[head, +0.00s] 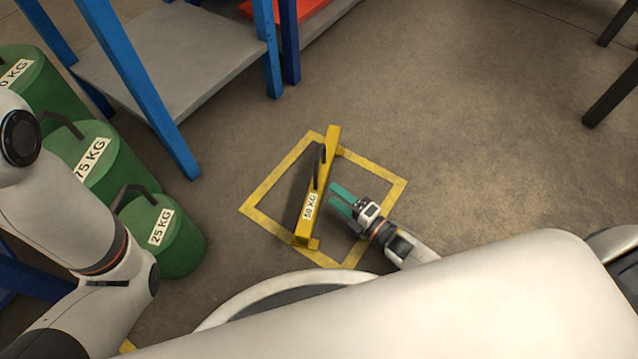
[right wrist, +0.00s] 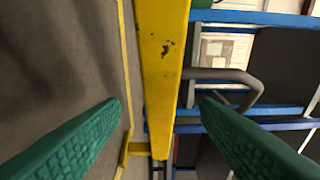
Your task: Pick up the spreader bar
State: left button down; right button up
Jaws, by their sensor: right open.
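The yellow spreader bar (head: 327,180), labelled 50 KG and with a dark handle (head: 319,165), sits inside a yellow floor square (head: 262,192). It lies slantwise in the head view. My right gripper (head: 334,197) is just right of the bar, its green fingers pointing towards it. The jaws are open and empty. In the right wrist view, the bar (right wrist: 164,62) runs down the picture between the two open fingers (right wrist: 160,118), with the handle (right wrist: 240,84) to the right. I see no contact with either finger. My left arm shows, but its gripper is not in view.
Green weights, including one marked 75 KG (head: 95,165) and one marked 25 KG (head: 166,236), stand at the left. A blue-framed shelf (head: 170,75) stands behind. Dark legs (head: 612,92) stand at upper right. The floor right of the square is clear.

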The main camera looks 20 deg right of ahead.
aim_at(325, 182)
jog(key=b+x, duration=0.1)
jog(key=x, duration=0.1)
jog(key=shift+w+a+f, duration=0.1)
jog(key=shift+w, duration=0.2)
jog(key=b+x, duration=0.4)
jog(key=shift+w+d, duration=0.25)
jog(key=shift+w, duration=0.2)
jog(key=shift+w+a, duration=0.1)
jog(key=shift+w, duration=0.1)
jog(key=shift+c, duration=0.4)
grip_shut()
jog(key=shift+w+r, duration=0.1)
jog(key=shift+r, duration=0.25)
